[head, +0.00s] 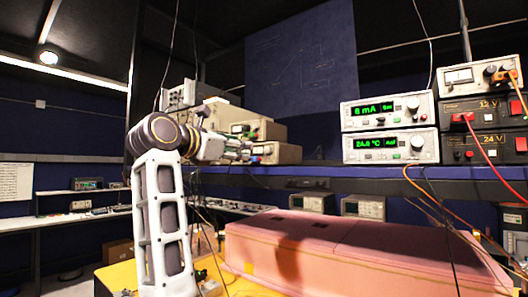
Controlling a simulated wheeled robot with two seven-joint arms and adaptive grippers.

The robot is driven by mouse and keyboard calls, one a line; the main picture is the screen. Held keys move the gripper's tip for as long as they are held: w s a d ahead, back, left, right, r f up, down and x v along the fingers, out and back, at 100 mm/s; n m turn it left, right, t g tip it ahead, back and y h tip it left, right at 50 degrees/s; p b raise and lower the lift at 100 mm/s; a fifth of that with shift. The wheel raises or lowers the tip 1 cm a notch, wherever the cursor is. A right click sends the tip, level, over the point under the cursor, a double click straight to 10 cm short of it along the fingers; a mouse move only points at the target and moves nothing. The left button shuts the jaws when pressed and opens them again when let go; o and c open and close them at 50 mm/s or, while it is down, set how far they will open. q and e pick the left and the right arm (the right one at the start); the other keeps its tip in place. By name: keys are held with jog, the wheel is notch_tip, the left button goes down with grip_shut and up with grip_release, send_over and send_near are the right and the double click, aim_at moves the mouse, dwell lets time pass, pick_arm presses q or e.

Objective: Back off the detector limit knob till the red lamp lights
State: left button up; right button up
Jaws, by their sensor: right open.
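My right gripper (240,150) is at the left of the middle, at the end of my white and grey arm. It is open and seems empty. It is in front of, or beside, a stack of beige instruments (268,129) on the shelf; I cannot tell whether it touches them. The detector limit knob cannot be told for sure; the gripper and arm cover part of the instrument fronts there. A lit red lamp cannot be made out on them. My left gripper is not in view.
Two meters with green displays stand at the right, the upper one (391,110) reading mA and the lower one (391,146) °C. Black 12 V and 24 V supplies (485,146) with cables are beside them. A pink foam box (350,245) fills the lower right. Cables hang down.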

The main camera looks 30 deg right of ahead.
aim_at(266, 150)
jog(key=shift+p+x, duration=1.8)
jog(key=shift+x, duration=5.1)
grip_shut()
jog(key=shift+n, duration=1.4)
jog(key=shift+n+p, duration=0.3)
jog(key=shift+n, duration=2.2)
